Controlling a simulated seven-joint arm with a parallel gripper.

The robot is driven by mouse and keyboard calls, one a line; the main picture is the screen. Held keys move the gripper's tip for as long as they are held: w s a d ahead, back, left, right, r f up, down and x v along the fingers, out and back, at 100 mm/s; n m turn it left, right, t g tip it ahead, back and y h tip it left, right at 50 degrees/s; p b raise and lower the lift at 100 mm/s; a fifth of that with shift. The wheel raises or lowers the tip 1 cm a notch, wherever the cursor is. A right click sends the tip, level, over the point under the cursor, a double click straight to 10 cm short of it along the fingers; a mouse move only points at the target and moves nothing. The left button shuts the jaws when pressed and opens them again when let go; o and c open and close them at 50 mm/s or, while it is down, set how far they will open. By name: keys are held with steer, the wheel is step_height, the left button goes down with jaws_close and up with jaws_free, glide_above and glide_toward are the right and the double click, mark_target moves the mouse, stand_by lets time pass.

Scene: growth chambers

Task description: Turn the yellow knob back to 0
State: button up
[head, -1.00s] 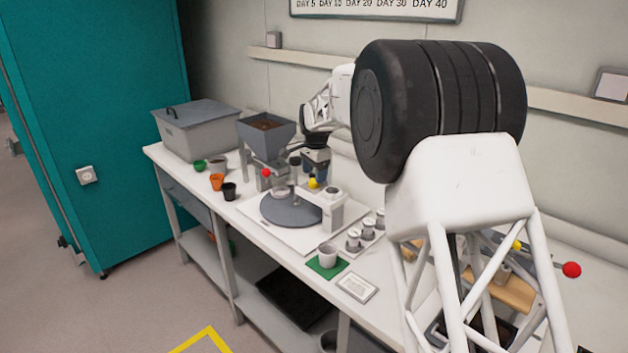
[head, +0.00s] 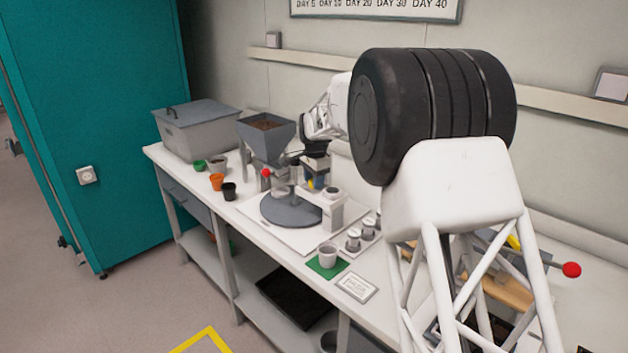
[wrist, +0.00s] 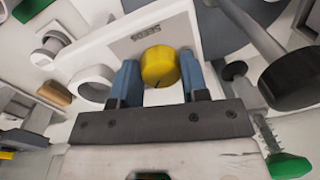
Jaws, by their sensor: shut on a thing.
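The yellow knob (wrist: 160,67) sits on the face of a white housing marked with a small dark label (wrist: 159,29) in the wrist view. My gripper (wrist: 158,80) has its two blue fingers on either side of the knob, shut on it. A dark mark shows on the knob's lower part; no scale or 0 can be read. In the head view only a bit of the yellow knob (head: 310,184) shows beside my gripper (head: 314,172), which is partly hidden behind the machine's parts.
A grey turntable (head: 290,211) and a grey hopper (head: 266,138) stand close by. A red ball-ended lever (head: 265,173) is near. A white cup stands on a green mat (head: 322,270). Orange (head: 216,180) and black (head: 229,190) pots stand to the left.

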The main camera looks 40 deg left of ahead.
steer(key=shift+n, duration=0.3)
steer(key=n, duration=0.6)
steer(key=shift+w, duration=0.1)
steer(key=n, duration=0.3)
steer(key=shift+n+g, duration=0.3)
steer(key=shift+n, duration=0.1)
steer(key=n, duration=0.3)
steer(key=shift+w+n, duration=0.1)
steer(key=shift+n, duration=0.2)
steer(key=n, duration=0.6)
steer(key=shift+r+h, duration=0.1)
steer(key=shift+h, duration=0.2)
steer(key=n, duration=0.7)
steer(key=shift+w, duration=0.1)
steer(key=o, duration=0.9)
